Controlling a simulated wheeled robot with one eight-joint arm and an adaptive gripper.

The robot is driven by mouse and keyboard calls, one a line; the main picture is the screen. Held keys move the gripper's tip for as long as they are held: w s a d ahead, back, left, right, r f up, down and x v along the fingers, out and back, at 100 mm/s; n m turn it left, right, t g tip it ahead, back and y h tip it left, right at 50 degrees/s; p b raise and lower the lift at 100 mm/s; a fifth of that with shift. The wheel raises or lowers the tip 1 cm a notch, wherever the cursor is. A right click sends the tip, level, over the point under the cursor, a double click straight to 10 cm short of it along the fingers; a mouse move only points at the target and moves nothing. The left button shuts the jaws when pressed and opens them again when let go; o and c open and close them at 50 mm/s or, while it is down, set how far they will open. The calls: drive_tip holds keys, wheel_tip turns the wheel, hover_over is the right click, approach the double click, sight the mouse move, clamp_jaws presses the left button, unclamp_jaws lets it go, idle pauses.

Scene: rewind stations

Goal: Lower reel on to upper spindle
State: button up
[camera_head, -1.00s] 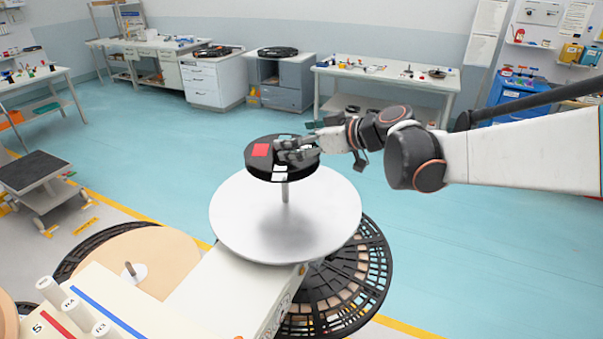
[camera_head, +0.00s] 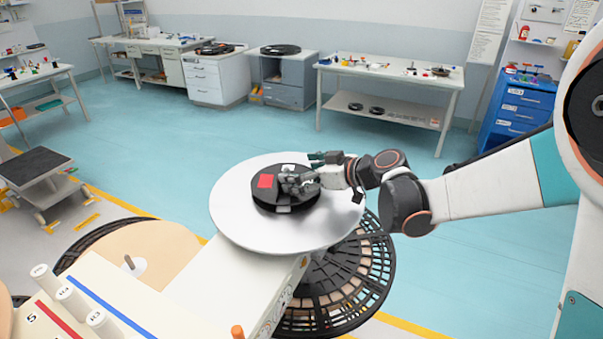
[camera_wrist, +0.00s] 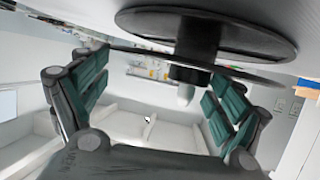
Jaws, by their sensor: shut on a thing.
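The black reel (camera_head: 265,196) with a red label lies flat over the middle of the round silver platter of the upper spindle. My gripper (camera_head: 298,183) comes in from the right, shut on the reel near its top centre. In the wrist view the picture is turned over, and the reel (camera_wrist: 205,32) is at the top, close to the pale platter surface. A short light pin, apparently the spindle tip (camera_wrist: 185,93), sticks out of the hub between my fingers. The spindle shaft below the reel is hidden in the head view. Any small gap to the platter is hard to tell.
The silver platter (camera_head: 232,215) sits on a cream machine body. A black slotted reel (camera_head: 345,300) is below right, and a tan disc (camera_head: 165,250) lies at left. White rollers (camera_head: 72,298) stand at front left. Benches (camera_head: 390,83) line the far wall.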

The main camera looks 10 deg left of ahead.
drive_tip(key=o, duration=0.9)
drive_tip(key=shift+o, duration=0.2)
drive_tip(key=p+v, duration=0.2)
drive_tip(key=v, duration=1)
drive_tip(key=s+d+f+m+h, duration=0.1)
drive_tip(key=s+d+m+h, duration=0.4)
drive_tip(key=s+d, duration=0.4)
drive_tip(key=s+d+f+m+h, duration=0.1)
drive_tip(key=s+d+m+h, duration=0.5)
drive_tip(key=s, duration=0.8)
drive_tip(key=d+m, duration=0.1)
drive_tip(key=d, duration=0.2)
drive_tip(key=shift+s+h, duration=0.25)
drive_tip(key=shift+h, duration=0.05)
